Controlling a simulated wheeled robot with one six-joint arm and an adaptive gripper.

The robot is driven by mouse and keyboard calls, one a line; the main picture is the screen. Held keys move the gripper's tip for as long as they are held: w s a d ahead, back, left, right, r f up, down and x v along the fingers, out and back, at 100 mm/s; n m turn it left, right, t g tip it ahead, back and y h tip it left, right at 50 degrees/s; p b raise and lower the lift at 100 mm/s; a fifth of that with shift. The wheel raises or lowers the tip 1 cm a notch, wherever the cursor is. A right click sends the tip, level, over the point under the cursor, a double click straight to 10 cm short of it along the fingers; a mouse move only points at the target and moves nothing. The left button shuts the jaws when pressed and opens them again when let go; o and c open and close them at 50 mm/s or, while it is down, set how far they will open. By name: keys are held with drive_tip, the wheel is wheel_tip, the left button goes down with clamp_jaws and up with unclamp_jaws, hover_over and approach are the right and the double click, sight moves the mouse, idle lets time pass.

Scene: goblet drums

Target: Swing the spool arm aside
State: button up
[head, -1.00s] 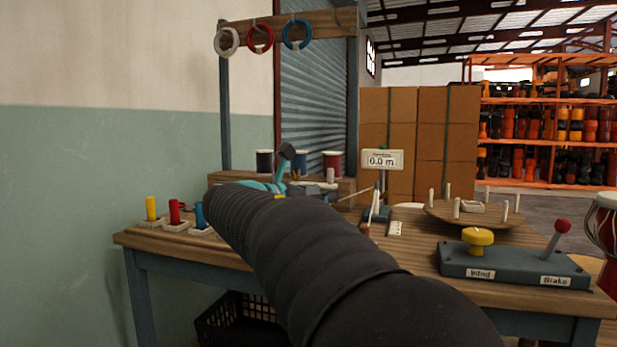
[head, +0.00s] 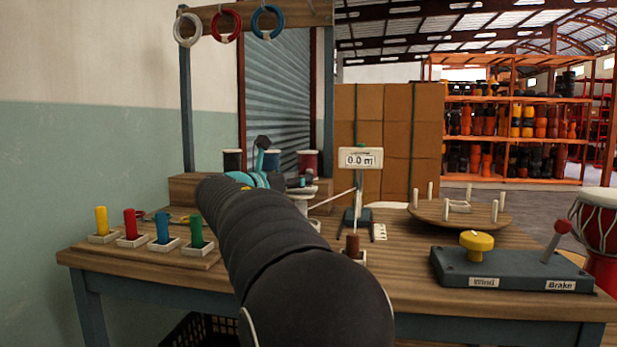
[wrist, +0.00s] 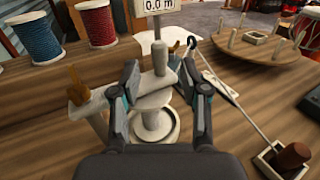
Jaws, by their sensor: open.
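The spool arm (wrist: 155,95) is a pale bar on a round white stand (wrist: 155,123), with an upright grey peg (wrist: 160,58) at its end. My gripper (wrist: 163,80) is open in the wrist view, with one finger on each side of the bar and peg. Whether the fingers touch it I cannot tell. In the head view my gripper (head: 300,184) is small and partly hidden behind my own dark arm, near the white stand (head: 303,200).
Blue (wrist: 33,37) and red (wrist: 96,22) thread spools stand behind. A length display (head: 360,160) is near. A thin line runs right to a brown peg in a white holder (wrist: 293,156). A round pegged board (head: 460,213) and a Wind/Brake box (head: 510,268) stand right.

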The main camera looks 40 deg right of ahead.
sight(309, 189)
drive_tip(key=shift+x, duration=2.7)
drive_tip(key=shift+a, duration=0.1)
drive_tip(key=shift+c, duration=0.2)
clamp_jaws()
